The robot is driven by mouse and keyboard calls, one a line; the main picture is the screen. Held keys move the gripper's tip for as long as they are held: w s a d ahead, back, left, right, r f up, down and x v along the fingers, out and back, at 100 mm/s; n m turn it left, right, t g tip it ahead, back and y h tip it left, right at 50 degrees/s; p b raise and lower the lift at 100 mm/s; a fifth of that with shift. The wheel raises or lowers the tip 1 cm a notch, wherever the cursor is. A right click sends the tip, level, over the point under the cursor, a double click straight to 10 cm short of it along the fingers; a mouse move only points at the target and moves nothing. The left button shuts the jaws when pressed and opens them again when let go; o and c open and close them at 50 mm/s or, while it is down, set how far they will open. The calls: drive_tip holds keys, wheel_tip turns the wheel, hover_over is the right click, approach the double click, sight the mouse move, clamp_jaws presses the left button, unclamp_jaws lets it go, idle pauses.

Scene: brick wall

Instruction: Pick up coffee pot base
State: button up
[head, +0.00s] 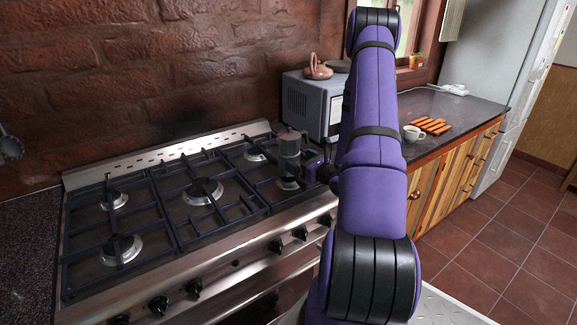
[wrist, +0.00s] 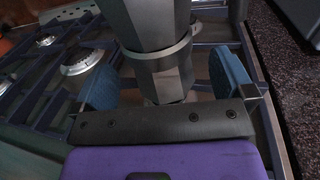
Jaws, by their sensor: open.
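The coffee pot (head: 289,148) is a grey metal pot on the right side of the stove, over a burner. Its base (head: 289,166) is the lower part. My gripper (head: 311,168) is just right of the pot, partly hidden by my arm in the head view. In the wrist view, the grey faceted pot (wrist: 152,22) with a band around it stands between my two blue finger pads (wrist: 165,78). The fingers are open, with a gap visible on each side of the pot.
The stove (head: 190,195) has dark raised grates around the pot. A grey microwave (head: 308,103) stands behind to the right. A brick wall closes the back.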

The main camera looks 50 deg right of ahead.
sight(289, 156)
drive_tip(key=shift+w+f, duration=0.15)
drive_tip(key=shift+w, duration=2.5)
drive_tip(key=shift+c, duration=0.5)
drive_tip(key=c, duration=0.7)
drive_tip(key=shift+c, duration=0.8)
